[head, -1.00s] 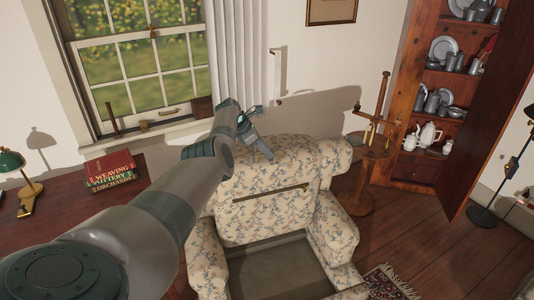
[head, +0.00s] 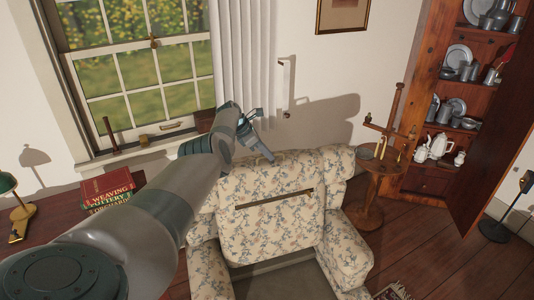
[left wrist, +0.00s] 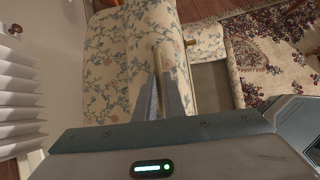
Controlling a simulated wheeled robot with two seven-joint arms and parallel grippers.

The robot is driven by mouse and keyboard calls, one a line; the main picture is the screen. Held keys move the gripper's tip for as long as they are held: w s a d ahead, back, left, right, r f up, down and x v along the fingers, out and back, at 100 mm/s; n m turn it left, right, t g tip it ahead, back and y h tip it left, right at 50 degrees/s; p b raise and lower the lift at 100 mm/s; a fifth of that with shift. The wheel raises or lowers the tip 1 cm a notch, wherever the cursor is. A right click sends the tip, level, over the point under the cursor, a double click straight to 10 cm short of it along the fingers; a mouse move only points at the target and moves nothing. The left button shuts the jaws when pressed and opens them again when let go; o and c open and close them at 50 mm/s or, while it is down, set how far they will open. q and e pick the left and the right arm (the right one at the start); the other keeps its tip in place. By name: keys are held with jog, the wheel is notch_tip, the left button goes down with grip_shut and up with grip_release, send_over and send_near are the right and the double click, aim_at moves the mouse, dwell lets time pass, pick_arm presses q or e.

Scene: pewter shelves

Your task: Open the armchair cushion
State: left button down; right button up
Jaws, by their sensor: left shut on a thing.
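The armchair (head: 345,245) is cream with a blue floral pattern. Its cushion (head: 265,225) stands raised against the back, with a thin brass strip (head: 274,198) across it. A dark, flat seat area shows below the cushion. My left gripper (head: 267,156) is at the top of the chair, fingers pointing down. In the left wrist view its fingers (left wrist: 161,82) are closed together over the floral fabric, at a pale edge of the cushion (left wrist: 125,70). The exact grip point is partly hidden by the fingers. My right gripper is out of view.
A desk with stacked books (head: 108,190) is at the left, under the window. A small round wooden table (head: 380,163) stands right of the chair. An open cupboard (head: 430,180) with pewter is at the right. Bare floor lies between.

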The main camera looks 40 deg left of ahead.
pick_arm(q)
jog(key=shift+s+f, duration=0.1)
jog(key=shift+f, duration=0.1)
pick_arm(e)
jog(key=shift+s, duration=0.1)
